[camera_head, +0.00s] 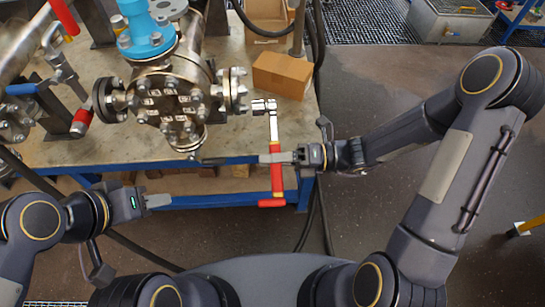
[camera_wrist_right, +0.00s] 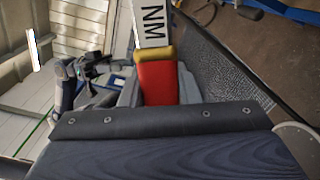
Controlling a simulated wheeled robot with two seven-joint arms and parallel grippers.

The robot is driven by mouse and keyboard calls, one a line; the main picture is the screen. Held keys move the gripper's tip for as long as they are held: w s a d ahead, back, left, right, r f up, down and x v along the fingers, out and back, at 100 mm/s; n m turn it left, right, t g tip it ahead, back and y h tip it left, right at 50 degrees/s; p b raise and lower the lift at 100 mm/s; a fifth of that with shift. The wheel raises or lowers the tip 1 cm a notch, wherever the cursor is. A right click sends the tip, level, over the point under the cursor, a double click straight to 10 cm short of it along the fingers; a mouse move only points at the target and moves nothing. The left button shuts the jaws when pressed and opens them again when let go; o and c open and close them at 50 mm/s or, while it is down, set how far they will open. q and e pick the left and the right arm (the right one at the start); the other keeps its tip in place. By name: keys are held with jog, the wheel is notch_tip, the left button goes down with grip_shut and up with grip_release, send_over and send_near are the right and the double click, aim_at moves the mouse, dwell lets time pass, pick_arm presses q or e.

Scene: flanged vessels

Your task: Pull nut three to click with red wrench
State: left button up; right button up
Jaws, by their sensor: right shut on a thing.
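The red wrench (camera_head: 277,180) hangs in front of the bench's right end, its red handle toward me and its silver socket head (camera_head: 264,105) at the far end. My right gripper (camera_head: 277,158) is shut on the handle. The right wrist view shows the red handle (camera_wrist_right: 158,82) between the fingers, with a yellow band and a scale marked NM. The steel flanged vessel (camera_head: 170,100) has a ring of nuts with small white labels; I cannot read which is nut three. The socket head is right of this flange, apart from it. My left gripper (camera_head: 157,201) is left of the wrench; its jaw opening is unclear.
A cardboard box (camera_head: 282,75) sits on the bench behind the socket head. A blue valve (camera_head: 145,30) tops the vessel, and a side flange (camera_head: 235,90) juts toward the wrench. The bench's blue front rail (camera_head: 230,199) runs below. Dark hoses hang at the bench's right end.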

jog(key=shift+a, duration=0.2)
jog(key=shift+a, duration=1.05)
